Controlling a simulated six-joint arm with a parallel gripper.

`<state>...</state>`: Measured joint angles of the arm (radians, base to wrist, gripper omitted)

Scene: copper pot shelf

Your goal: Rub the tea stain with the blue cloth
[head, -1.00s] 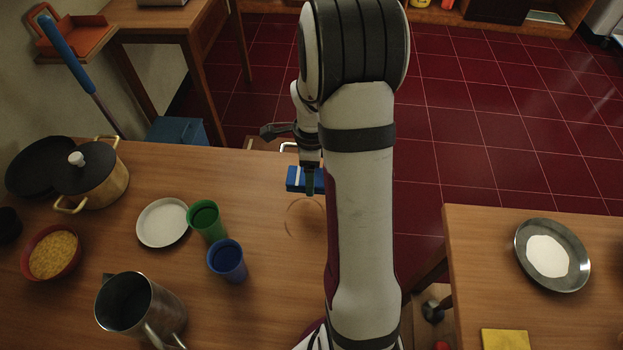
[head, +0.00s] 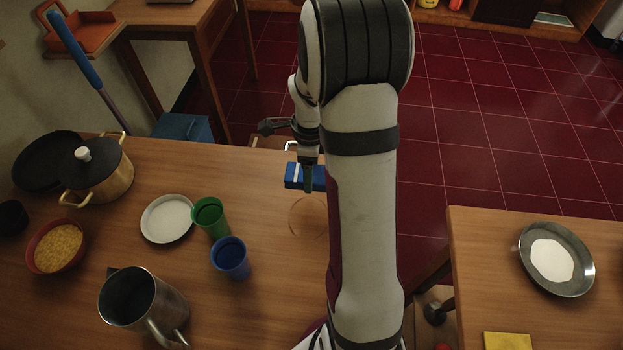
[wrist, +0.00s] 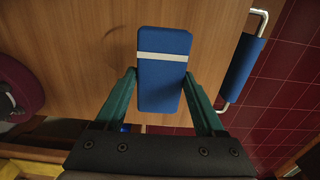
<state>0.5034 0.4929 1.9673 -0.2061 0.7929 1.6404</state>
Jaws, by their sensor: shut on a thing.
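The blue cloth (head: 293,176) is a thick blue block with a white stripe. It also shows in the wrist view (wrist: 161,91), between the two green fingers of my gripper (wrist: 160,75). My gripper (head: 308,184) is shut on the cloth near the far edge of the table. I cannot tell whether the cloth touches the tabletop. The tea stain (head: 291,216) is a faint brown ring on the wood, just nearer than the cloth in the head view. My arm hides part of its right side.
Left of the stain stand a blue cup (head: 230,258), a green cup (head: 211,218), a white plate (head: 167,218) and a metal pitcher (head: 143,300). A blue-gripped handle (wrist: 240,70) sits along the table edge. The wood around the stain looks clear.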

